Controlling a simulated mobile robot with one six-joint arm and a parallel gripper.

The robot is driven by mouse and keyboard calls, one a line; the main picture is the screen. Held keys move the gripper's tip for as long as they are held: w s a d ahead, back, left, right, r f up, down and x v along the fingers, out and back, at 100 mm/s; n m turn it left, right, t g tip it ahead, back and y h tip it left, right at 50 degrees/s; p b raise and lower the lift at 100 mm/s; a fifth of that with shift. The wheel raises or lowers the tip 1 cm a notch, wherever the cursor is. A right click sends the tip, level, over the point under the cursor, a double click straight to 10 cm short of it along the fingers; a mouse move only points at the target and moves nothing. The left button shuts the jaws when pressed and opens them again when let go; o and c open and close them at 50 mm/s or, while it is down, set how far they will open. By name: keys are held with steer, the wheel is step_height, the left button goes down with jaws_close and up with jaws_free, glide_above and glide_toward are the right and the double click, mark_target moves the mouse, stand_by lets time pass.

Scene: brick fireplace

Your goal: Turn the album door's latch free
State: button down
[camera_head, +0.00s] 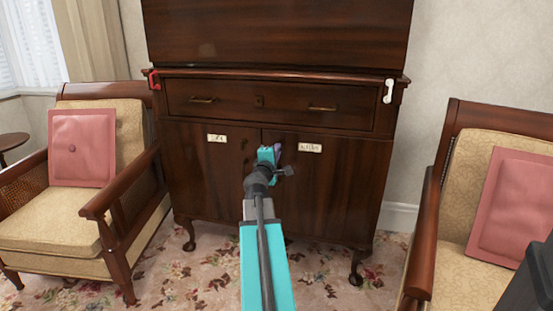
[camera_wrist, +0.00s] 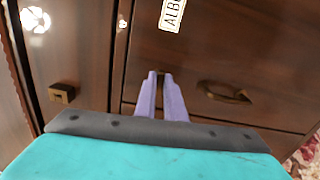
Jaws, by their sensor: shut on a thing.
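The album door (camera_head: 335,190) is the right-hand door of the dark wooden cabinet, shut, with a white label (camera_head: 310,148) near its top. In the wrist view, which is turned on its side, the label (camera_wrist: 172,15) shows the letters "ALB". My gripper (camera_head: 272,150) reaches the upper inner edge of this door. Its purple fingers (camera_wrist: 160,78) are nearly together against the wood, shut on the latch. The latch is almost wholly hidden between the fingertips, so its angle cannot be told. A curved brass handle (camera_wrist: 225,95) sits on the same door, apart from the fingers.
The left door (camera_head: 205,180) is shut and labelled. A drawer (camera_head: 270,103) with brass pulls runs above; its keyhole plate (camera_wrist: 62,93) shows. A red hook (camera_head: 154,80) and a white hook (camera_head: 388,91) are at the sides. Armchairs (camera_head: 110,200) (camera_head: 470,200) flank the cabinet.

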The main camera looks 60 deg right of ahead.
steer(key=shift+s+f+m+b, duration=0.1)
steer(key=shift+m+b, duration=0.3)
steer(key=shift+m, duration=0.1)
steer(key=c, duration=1.8)
jaws_free()
steer(key=shift+c, duration=0.2)
steer(key=shift+a, duration=0.1)
